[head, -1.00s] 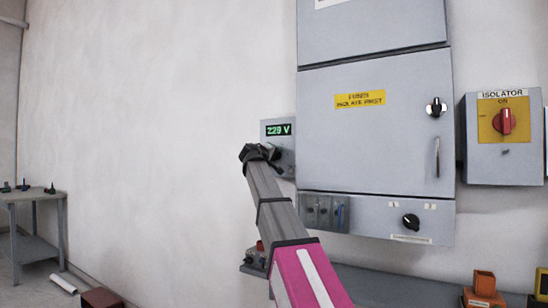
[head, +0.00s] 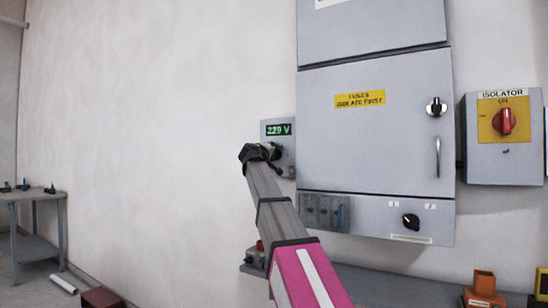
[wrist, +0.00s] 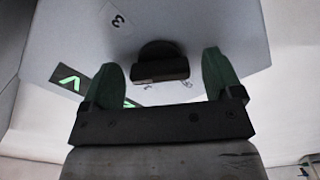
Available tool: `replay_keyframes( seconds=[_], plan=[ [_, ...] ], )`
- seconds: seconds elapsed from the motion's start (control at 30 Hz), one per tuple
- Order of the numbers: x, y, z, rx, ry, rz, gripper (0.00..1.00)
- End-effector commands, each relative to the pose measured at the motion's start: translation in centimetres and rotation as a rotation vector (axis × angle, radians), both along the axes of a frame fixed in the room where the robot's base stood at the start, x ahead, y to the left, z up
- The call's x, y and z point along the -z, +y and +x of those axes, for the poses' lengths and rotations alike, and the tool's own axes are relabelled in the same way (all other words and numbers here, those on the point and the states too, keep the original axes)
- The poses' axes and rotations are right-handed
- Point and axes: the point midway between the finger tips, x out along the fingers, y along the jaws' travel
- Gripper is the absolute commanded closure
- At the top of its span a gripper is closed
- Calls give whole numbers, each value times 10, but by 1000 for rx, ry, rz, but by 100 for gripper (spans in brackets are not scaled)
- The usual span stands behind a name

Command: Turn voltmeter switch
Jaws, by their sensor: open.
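The voltmeter is a small grey box (head: 286,165) on the wall left of the big cabinet. Its green display (head: 278,130) reads 229 V. My gripper (head: 268,158) is at the box's front, mostly hidden behind my own arm in the head view. In the wrist view my gripper (wrist: 168,80) is open, with its two green fingers apart. The dark voltmeter switch knob (wrist: 160,62) is between and a little beyond the fingers. A clear gap shows on each side of it, and no contact is visible.
The grey cabinet (head: 375,140) stands close right of the voltmeter, with a lower panel knob (head: 410,221). The isolator box (head: 503,140) with its red handle is farther right. A shelf (head: 390,284) runs below. The wall to the left is bare.

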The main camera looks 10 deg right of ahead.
Motion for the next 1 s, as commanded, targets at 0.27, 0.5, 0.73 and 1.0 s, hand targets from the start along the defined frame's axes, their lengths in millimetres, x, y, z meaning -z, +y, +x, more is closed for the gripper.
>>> replay_keyframes(
  seconds=[0.27, 0.5, 0.73, 1.0],
  plan=[
    [1, 26, -33, -2, -1, -1, 15],
    [1, 53, -65, -2, -1, 1, 15],
    [1, 67, -80, -1, 0, 0, 15],
    [0, 68, -82, 1, 0, 0, 15]
  ],
)
